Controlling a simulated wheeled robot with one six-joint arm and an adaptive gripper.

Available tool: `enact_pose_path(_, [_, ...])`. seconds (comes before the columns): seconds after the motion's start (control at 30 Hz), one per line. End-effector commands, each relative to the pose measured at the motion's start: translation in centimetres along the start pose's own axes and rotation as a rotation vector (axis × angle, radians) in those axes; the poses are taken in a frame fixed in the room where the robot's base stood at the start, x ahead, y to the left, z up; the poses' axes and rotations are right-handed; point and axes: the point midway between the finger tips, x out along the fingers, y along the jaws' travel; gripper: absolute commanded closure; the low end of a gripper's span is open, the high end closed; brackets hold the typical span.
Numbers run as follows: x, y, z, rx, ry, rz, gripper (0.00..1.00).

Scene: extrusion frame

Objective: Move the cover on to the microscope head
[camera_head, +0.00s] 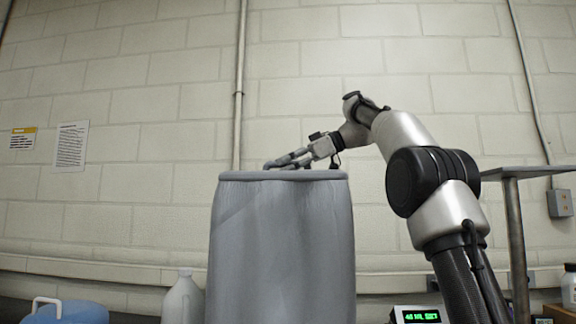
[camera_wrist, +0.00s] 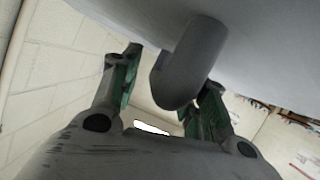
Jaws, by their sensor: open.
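A large grey cover (camera_head: 282,250) with a flat rimmed top stands in the middle of the head view. My gripper (camera_head: 282,161) is at the level of its top edge, reaching in from the right with fingers pointing left. In the wrist view the cover's pale grey surface (camera_wrist: 265,50) fills the upper right. A rounded grey knob (camera_wrist: 188,65) sticks out from it between my open, green-padded fingers (camera_wrist: 170,72). I cannot tell whether a finger touches the knob. I cannot make out the microscope head in either view.
A white jug (camera_head: 183,300) and a blue container (camera_head: 66,312) stand low at left. A green-lit display (camera_head: 421,316) is at lower right. A metal stand with a flat top (camera_head: 515,174) rises at the right. A block wall with a vertical pipe (camera_head: 239,90) is behind.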

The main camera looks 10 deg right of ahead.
Motion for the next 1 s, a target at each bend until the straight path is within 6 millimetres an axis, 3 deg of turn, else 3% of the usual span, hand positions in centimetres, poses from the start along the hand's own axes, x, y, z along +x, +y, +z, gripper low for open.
enact_pose_path(0.17, [-2.3, 0.1, 0.0, 0.000, 0.000, 0.004, 0.56])
enact_pose_path(0.4, [-7.8, 0.1, 0.1, -0.001, 0.000, 0.006, 0.56])
enact_pose_path(0.6, [-10.9, 0.1, 0.1, -0.001, 0.001, 0.003, 0.56])
enact_pose_path(1.0, [-11.9, 0.0, 0.0, -0.001, 0.000, 0.001, 0.56])
